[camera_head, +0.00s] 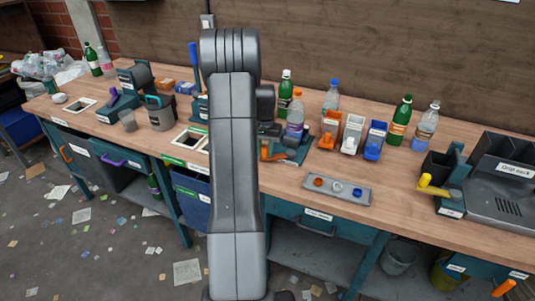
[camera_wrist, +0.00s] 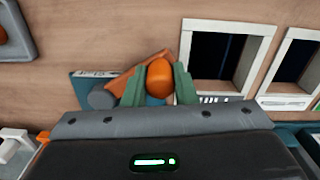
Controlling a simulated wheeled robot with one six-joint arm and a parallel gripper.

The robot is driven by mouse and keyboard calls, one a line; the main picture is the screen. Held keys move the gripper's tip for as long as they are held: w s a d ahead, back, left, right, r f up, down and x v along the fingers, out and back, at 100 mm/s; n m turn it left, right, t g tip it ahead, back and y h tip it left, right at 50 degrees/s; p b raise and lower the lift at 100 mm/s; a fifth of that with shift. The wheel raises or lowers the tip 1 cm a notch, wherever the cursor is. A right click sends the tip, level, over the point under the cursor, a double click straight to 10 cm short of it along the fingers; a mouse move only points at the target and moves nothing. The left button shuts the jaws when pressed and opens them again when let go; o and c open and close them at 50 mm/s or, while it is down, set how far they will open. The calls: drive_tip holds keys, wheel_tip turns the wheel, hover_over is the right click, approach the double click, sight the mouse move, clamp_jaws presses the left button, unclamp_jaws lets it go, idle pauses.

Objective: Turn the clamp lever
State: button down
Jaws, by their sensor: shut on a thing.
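The clamp lever (camera_wrist: 160,84) has a rounded orange knob and a flat orange arm running left from it. In the wrist view it sits between the two green fingers of my gripper (camera_wrist: 158,72), which are shut on the knob. The clamp's teal base (camera_wrist: 84,84) shows to the left, partly hidden by the fingers. In the head view the orange lever (camera_head: 266,153) shows low beside the clamp base (camera_head: 302,149). A bottle with a purple label (camera_head: 295,116) stands at the clamp. My arm hides most of the gripper there.
A grey tray (camera_head: 345,198) with caps lies in front right. Orange, white and blue bins (camera_head: 375,141) stand right of the clamp. Square openings in the bench (camera_wrist: 188,45) lie just right of the lever in the wrist view. Bottles (camera_head: 425,124) stand behind.

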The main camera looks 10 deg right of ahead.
drive_tip(key=w+m, duration=0.3)
drive_tip(key=shift+d+m, duration=0.3)
drive_tip(key=shift+w+d+r+m+p, duration=0.15)
drive_tip(key=shift+w+d+m, duration=0.15)
drive_tip(key=shift+w+m, duration=0.45)
drive_tip(key=shift+w+d+f+m+p, duration=0.2)
drive_tip(key=shift+w+m, duration=0.25)
drive_tip(key=shift+m, duration=0.5)
drive_tip(key=c, duration=1.2)
unclamp_jaws()
drive_tip(key=shift+d, duration=0.1)
drive_tip(key=shift+o, duration=0.2)
wheel_tip(320, 180, up, 14)
drive_tip(key=b, duration=0.1)
